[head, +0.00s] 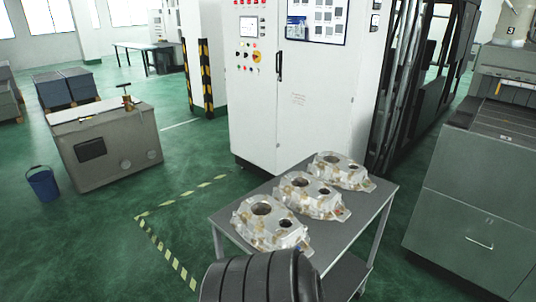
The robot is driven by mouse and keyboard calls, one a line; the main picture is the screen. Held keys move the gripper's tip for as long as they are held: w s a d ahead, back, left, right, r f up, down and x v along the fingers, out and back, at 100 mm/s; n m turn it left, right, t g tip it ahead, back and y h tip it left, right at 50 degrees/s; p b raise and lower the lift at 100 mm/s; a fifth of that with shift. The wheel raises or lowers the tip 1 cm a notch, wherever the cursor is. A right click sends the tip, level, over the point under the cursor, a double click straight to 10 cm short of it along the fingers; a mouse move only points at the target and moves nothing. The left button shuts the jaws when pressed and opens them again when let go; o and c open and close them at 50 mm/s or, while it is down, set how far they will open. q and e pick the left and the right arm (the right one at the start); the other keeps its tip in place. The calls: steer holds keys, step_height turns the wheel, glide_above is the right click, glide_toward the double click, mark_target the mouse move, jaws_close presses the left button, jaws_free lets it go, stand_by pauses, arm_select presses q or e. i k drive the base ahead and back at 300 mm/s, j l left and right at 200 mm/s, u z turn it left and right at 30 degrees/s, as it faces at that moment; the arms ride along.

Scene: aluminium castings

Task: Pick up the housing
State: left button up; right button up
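Three silvery aluminium housings lie in a row on a grey table (225,214). The near housing (283,236) is at the table's front left, the middle housing (309,203) is beyond it, and the far housing (342,167) is toward the back right corner. Each has round dark openings on top and brownish patches. A black ribbed part, seemingly of my own arm, shows at the bottom edge in front of the near housing and covers part of the table's front. Neither of my grippers shows in the head view.
A white control cabinet (300,110) stands right behind the table. A grey-green machine (475,205) stands to the right. A grey box unit (110,150) and a blue bucket (43,184) are at the left. Green floor with striped tape (165,245) is clear left of the table.

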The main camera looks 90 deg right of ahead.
mark_target(264, 222)
steer(key=i+l+z, duration=0.15)
steer(key=i+z, duration=0.15)
steer(key=z, duration=0.15)
steer(key=i+z, duration=0.65)
steer(key=z, duration=0.25)
steer(key=i+j+z, duration=0.15)
steer(key=i+z, duration=0.15)
steer(key=z, duration=0.15)
